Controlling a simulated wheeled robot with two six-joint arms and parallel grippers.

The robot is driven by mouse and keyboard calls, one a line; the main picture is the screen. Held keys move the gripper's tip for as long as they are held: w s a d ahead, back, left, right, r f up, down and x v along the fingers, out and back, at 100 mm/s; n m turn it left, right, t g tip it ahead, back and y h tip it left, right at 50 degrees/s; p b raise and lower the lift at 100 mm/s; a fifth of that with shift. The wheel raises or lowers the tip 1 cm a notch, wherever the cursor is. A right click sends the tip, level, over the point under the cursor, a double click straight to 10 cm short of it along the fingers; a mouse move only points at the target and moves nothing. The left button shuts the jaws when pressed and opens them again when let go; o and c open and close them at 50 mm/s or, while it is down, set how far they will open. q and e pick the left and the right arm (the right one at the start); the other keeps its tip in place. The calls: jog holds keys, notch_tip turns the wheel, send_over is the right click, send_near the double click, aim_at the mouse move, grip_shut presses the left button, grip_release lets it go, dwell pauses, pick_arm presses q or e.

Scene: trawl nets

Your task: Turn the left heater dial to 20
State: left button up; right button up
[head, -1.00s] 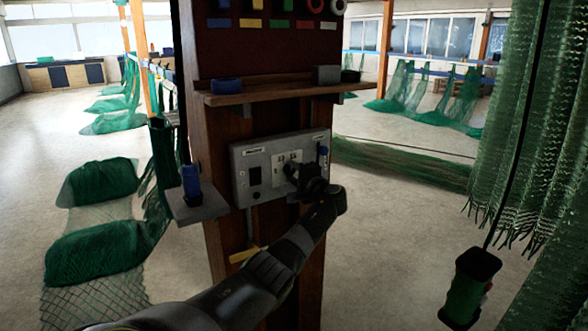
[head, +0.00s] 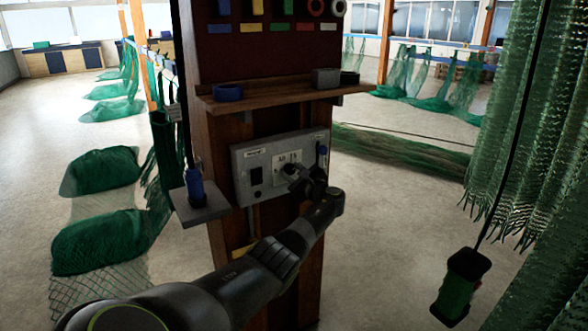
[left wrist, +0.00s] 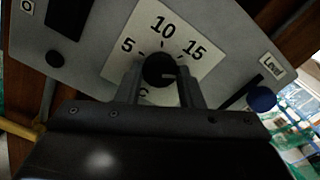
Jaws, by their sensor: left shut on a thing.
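A grey control panel (head: 246,187) on the wooden post carries a white dial plate (head: 279,171). The left wrist view shows the plate (left wrist: 180,38) with 5, 10 and 15 legible; part of it is hidden behind the fingers. The round black dial knob (left wrist: 157,69) sits between the two fingers of my left gripper (left wrist: 162,82), which is shut on it. A pale pointer line on the knob points right, below the 15 side. In the head view my left gripper (head: 292,173) covers most of the knob. My right gripper is not in view.
A dark switch (head: 257,176) is left of the dial; a blue-knobbed lever (left wrist: 262,99) is right of it. A wooden shelf (head: 280,93) juts out above the panel, and a small grey side shelf (head: 206,213) holds a blue item. Green nets (head: 525,110) hang at right.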

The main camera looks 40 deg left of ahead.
pick_arm(q)
jog(key=m+p, duration=0.1)
jog(key=m, duration=0.2)
jog(key=shift+m, duration=0.3)
jog(key=shift+m+p, duration=0.6)
jog(key=shift+m, duration=0.5)
jog(key=shift+f, duration=0.1)
jog(key=o, duration=1)
jog(key=shift+c, duration=0.2)
jog(key=shift+o, duration=0.2)
jog(key=shift+d, duration=0.1)
jog(key=shift+s+d+p, duration=0.1)
jog(key=shift+d+p, duration=0.3)
jog(key=shift+d, duration=0.1)
jog(key=v, duration=1.6)
